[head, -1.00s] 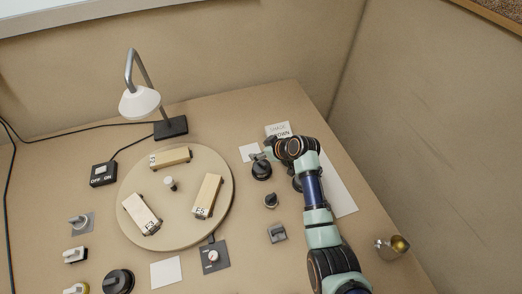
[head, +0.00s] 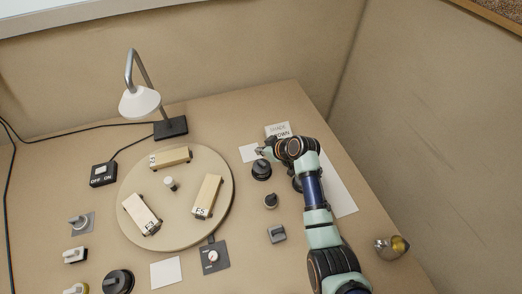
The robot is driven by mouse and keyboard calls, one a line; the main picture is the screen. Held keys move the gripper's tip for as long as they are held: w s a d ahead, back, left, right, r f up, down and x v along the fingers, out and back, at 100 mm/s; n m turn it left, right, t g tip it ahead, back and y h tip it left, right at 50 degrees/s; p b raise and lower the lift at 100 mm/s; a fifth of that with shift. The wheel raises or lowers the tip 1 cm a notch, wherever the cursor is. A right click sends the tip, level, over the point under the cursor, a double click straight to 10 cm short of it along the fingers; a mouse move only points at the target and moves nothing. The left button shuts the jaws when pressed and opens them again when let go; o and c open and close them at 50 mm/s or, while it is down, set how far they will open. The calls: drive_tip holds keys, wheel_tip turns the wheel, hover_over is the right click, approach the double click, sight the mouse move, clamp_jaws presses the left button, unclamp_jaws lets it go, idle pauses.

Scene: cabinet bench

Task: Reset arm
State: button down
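My arm comes up from the lower right, and my gripper (head: 261,151) is at its far end, over the bench just above a black knob (head: 261,169). The gripper is small and partly hidden by the wrist, so I cannot tell whether its fingers are open or shut. I see nothing clearly held in it. I cannot tell whether it touches the knob.
A round turntable (head: 180,237) carries several labelled wooden blocks (head: 207,196). A lamp (head: 140,102) stands behind it, beside an off/on switch box (head: 103,173). More knobs (head: 118,281) line the front left. A metal cup (head: 391,247) lies at right. A sign (head: 278,130) stands behind my wrist.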

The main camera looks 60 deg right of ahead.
sight(261, 162)
drive_tip(key=shift+f, duration=0.2)
idle(0.6)
drive_tip(key=shift+f+b, duration=1.95)
drive_tip(key=shift+f, duration=0.45)
drive_tip(key=shift+r, duration=0.1)
drive_tip(key=shift+r+p, duration=3.2)
drive_tip(key=shift+r, duration=0.35)
